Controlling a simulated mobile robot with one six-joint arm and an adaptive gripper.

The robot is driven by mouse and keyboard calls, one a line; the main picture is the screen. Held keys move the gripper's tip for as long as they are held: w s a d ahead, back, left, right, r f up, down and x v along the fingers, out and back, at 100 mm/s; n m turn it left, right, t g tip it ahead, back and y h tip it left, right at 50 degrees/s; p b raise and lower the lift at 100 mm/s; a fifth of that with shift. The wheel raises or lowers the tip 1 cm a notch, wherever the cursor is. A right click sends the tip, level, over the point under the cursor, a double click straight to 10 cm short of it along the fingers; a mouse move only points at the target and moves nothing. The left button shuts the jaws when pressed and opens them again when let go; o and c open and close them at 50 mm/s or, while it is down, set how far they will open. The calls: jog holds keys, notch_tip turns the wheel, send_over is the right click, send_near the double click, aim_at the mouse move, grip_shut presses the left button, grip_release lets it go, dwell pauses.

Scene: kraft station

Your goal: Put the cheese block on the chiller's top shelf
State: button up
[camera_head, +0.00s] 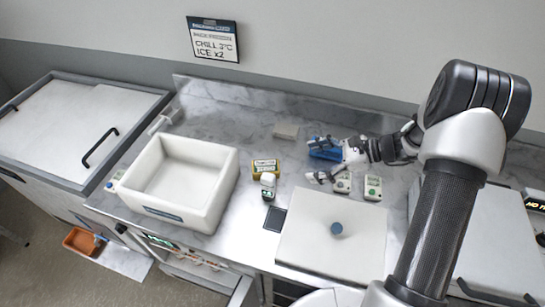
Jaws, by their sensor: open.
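A small yellow block with a dark label (265,164), which looks like the cheese block, stands on the marble counter right of the white open box. A small white item sits close in front of it. My gripper (317,159) is open, fingers pointing left, to the right of the yellow block and apart from it. Nothing shows between its fingers. One finger overlaps a blue item (326,154) in the picture; I cannot tell if they touch. The chiller and its top shelf cannot be made out for certain.
The empty white box (190,212) stands left on the counter. A white lid with a blue knob (315,254) lies at the front. A chest with a black handle (75,125) is at left; an orange tray (80,241) is low down.

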jog(key=w+d+f+m+t, duration=0.2)
jog(key=d+f+m, duration=0.1)
jog(key=f, duration=0.2)
jog(key=b, duration=0.2)
send_near(266, 164)
jog(key=shift+w+a+f, duration=0.25)
jog(key=shift+a+f, duration=0.15)
jog(key=shift+f, duration=0.15)
jog(key=shift+w+a+f, duration=0.25)
jog(key=shift+a+f, duration=0.1)
jog(key=shift+f, duration=0.15)
jog(key=shift+a+r+b+x, duration=0.1)
jog(key=shift+r+b+x, duration=0.1)
jog(key=shift+x, duration=1.15)
jog(key=shift+a+r+b+x, duration=0.15)
jog(key=shift+r+b+x, duration=0.05)
jog(key=shift+x, duration=1.1)
jog(key=shift+s, duration=0.1)
jog(key=shift+c, duration=0.3)
jog(key=c, duration=1.6)
jog(key=shift+y, duration=0.3)
jog(key=shift+c, duration=1.1)
jog(key=shift+r, duration=0.15)
